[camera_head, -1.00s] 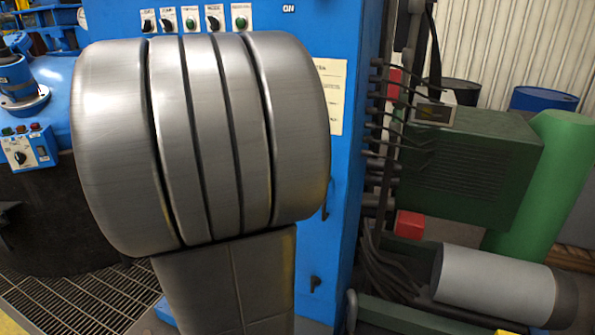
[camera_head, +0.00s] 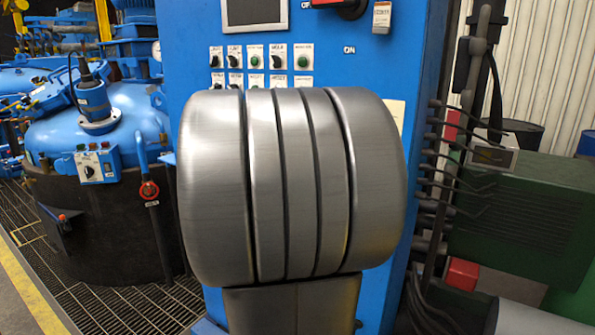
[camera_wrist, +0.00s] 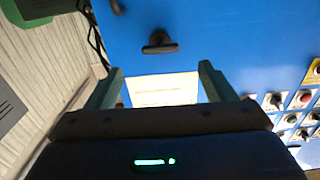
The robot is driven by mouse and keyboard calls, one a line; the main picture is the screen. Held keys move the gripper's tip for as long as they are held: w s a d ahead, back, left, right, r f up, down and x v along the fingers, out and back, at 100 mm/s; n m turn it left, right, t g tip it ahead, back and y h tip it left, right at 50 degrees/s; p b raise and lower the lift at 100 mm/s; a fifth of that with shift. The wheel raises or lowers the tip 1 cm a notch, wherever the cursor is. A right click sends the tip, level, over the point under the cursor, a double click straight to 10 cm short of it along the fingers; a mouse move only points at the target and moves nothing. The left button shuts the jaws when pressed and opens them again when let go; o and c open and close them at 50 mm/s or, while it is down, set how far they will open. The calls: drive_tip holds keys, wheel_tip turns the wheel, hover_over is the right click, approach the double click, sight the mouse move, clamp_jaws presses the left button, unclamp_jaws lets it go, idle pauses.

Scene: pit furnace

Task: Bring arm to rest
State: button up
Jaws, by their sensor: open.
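My gripper (camera_wrist: 160,85) shows in the wrist view with its two green fingers apart and nothing between them. It faces the blue control cabinet (camera_wrist: 235,35), which fills most of that view. Beyond the fingers are a pale paper label (camera_wrist: 162,89) and a dark handle (camera_wrist: 160,43) on the cabinet face. In the head view, a large grey metal link of my arm stands in front of the blue cabinet (camera_head: 190,30) and covers much of its middle. My gripper is hidden in the head view.
Button rows (camera_head: 255,58), a screen (camera_head: 254,12) and a red-and-black switch (camera_head: 345,6) are on the cabinet. Cables (camera_head: 470,150) and a green box (camera_head: 530,215) stand at right. A blue-topped furnace (camera_head: 95,150) is at left, beside floor grating (camera_head: 130,310).

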drive_tip(key=x, duration=1)
drive_tip(key=shift+w+d, duration=0.25)
drive_tip(key=shift+s+a, duration=0.1)
drive_tip(key=shift+s, duration=0.05)
